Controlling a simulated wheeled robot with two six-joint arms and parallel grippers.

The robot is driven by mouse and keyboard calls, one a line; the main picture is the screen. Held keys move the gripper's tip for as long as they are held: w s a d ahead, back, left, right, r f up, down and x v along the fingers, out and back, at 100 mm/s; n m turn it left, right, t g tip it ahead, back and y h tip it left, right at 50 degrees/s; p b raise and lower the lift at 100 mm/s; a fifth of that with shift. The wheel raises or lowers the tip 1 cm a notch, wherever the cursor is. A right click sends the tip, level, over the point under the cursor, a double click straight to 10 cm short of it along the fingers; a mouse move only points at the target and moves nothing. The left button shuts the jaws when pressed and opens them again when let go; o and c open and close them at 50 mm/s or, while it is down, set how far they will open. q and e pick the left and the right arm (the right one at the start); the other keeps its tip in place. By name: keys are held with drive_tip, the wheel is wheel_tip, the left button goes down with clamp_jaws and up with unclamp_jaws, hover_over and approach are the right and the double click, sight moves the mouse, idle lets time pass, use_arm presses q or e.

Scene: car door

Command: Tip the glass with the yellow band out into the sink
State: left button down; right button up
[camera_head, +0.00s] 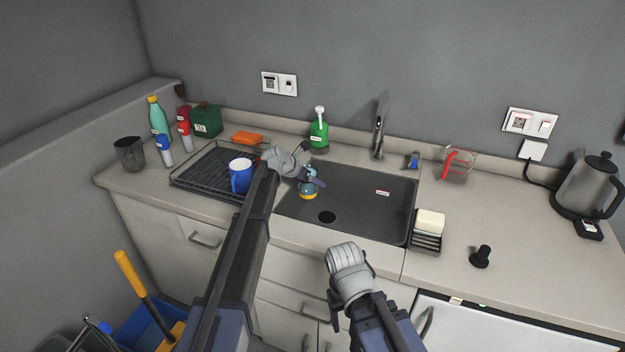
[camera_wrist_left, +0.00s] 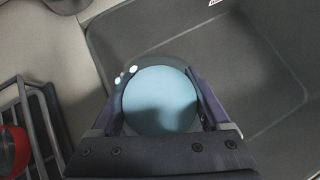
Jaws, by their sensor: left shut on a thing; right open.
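The glass with the yellow band (camera_head: 308,194) is over the left part of the dark sink (camera_head: 365,205) and looks upright. My left gripper (camera_head: 308,181) is shut on it. In the left wrist view the glass (camera_wrist_left: 160,100) is seen from above between the two fingers, with pale blue contents filling its round outline. The sink also shows in that view (camera_wrist_left: 270,90), below and to the right of the glass. My right gripper (camera_head: 337,297) is open in front of the counter, low in the picture; its fingertips are hard to make out.
A drying rack (camera_head: 190,181) with a blue mug (camera_head: 240,176) stands left of the sink. A faucet (camera_head: 379,135) and a green soap bottle (camera_head: 319,132) stand behind it. A sponge holder (camera_head: 427,241) is at its right edge. A kettle (camera_head: 588,185) is far right.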

sight(314, 167)
use_arm(q)
drive_tip(key=shift+r, duration=0.1)
use_arm(e)
drive_tip(key=shift+r, duration=0.1)
use_arm(q)
wheel_tip(314, 167, up, 5)
drive_tip(key=p, duration=0.5)
use_arm(e)
wheel_tip(314, 167, up, 5)
drive_tip(key=shift+f, duration=0.1)
